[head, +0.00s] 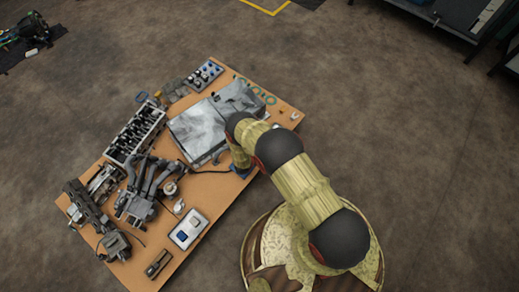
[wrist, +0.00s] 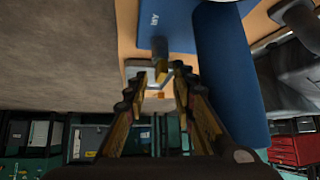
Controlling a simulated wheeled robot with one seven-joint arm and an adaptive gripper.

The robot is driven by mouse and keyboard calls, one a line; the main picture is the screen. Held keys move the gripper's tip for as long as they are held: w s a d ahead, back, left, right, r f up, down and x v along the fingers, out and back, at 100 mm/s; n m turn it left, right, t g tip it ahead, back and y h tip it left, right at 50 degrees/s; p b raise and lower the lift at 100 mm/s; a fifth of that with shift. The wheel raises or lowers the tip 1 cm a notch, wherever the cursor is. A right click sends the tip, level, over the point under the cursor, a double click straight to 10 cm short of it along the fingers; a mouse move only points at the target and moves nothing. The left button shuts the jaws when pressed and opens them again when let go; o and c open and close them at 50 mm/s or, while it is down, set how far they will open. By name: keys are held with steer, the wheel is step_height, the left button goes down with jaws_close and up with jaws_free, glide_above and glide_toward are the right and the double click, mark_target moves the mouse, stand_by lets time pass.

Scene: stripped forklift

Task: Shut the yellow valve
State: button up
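In the wrist view, a small yellow piece (wrist: 161,70), which looks like the yellow valve's handle, shows between the fingertips, in front of a pale grey block. My gripper (wrist: 157,84) is open, with a finger on either side of this piece. I cannot tell whether either finger touches it. In the head view, my arm reaches over the right side of the orange-brown table (head: 222,211). My gripper and the valve are not clear there, as the arm covers much of that spot.
A large blue cylinder (wrist: 228,70) lies close to the right of my fingers, beside a blue panel (wrist: 172,22). The table holds an engine block (head: 135,133), a grey sheet-covered part (head: 198,130) and a white tray (head: 188,229). Open floor surrounds the table.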

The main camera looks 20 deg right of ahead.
steer(key=shift+a, duration=0.1)
stand_by(0.3)
steer(key=shift+s+n, duration=0.1)
steer(key=shift+n, duration=0.2)
